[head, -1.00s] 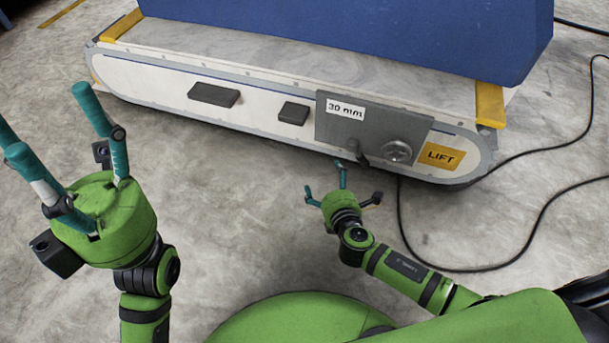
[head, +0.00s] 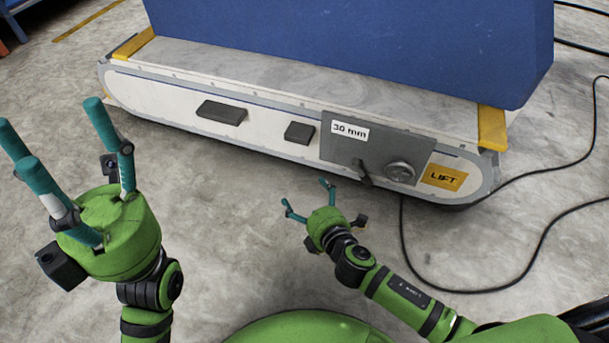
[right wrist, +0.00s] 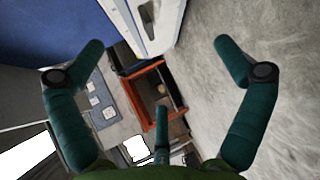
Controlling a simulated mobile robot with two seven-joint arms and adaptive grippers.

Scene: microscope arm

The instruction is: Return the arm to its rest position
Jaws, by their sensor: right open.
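My right gripper (head: 306,195) is in the middle of the head view, its teal fingers spread and empty. It is in front of the machine base, left of the crank handle, and appears apart from it. In the right wrist view the same gripper (right wrist: 158,48) has two bent fingers wide apart, with a third at the bottom middle and nothing between them. My left gripper (head: 58,145) is at the left of the head view, its fingers pointing up, apart and empty. My right arm reaches in from the lower right.
A long white machine base (head: 160,90) carries a blue block (head: 340,35). Its grey panel (head: 340,150) has a "30 mm" label, a handle and a round knob; a yellow LIFT sign (head: 443,177) is beside it. A black cable (head: 545,210) lies right. An orange-red crate (right wrist: 148,95) shows in the wrist view.

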